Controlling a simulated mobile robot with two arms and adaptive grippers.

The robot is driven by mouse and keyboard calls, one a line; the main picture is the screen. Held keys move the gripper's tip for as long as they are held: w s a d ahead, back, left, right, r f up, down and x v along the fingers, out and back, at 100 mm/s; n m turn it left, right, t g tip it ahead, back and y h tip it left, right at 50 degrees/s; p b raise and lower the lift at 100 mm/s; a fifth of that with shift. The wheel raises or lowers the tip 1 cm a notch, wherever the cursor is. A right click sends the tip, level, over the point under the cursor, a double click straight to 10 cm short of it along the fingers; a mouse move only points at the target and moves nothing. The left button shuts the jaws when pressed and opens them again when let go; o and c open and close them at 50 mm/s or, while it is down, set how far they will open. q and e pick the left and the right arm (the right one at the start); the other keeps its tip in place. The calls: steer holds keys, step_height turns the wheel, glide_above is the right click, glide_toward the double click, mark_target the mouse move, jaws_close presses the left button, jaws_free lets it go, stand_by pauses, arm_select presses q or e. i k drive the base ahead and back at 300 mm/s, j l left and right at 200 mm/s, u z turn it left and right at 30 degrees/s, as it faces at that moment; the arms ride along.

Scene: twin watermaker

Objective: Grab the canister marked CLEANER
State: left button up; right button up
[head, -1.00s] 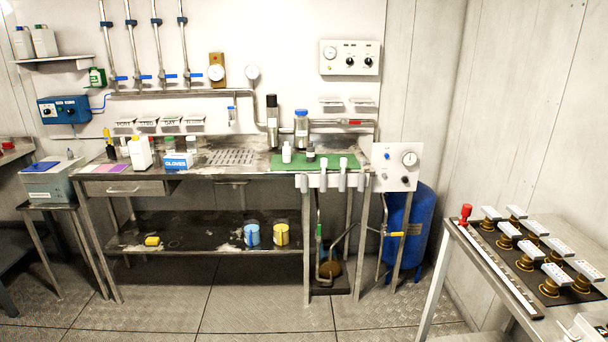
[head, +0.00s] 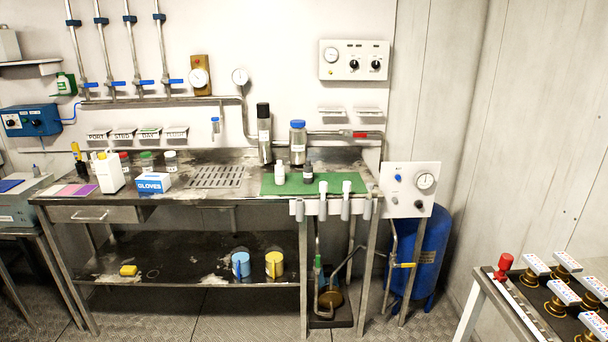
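No label that reads CLEANER is legible from here. A blue container (head: 241,265) and a yellow container (head: 274,265) stand side by side on the bench's lower shelf, each with a pale label too small to read. A white canister (head: 9,44) on the wall shelf is cut by the left edge. Neither of my grippers is in view.
A gloves box (head: 153,182), small bottles and a green mat (head: 300,184) occupy the bench top. A blue tank (head: 418,255) stands right of the bench. A side table (head: 486,290) with several valves juts in at lower right. Floor before the bench looks clear.

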mark_target(108, 166)
steer(key=i+j+u, duration=0.1)
steer(key=i+j, duration=0.2)
steer(key=i+j+u, duration=0.1)
steer(key=i+j, duration=0.2)
steer(key=i, duration=0.15)
steer(key=i+j+u, duration=0.1)
steer(key=i, duration=0.3)
steer(key=j, duration=0.15)
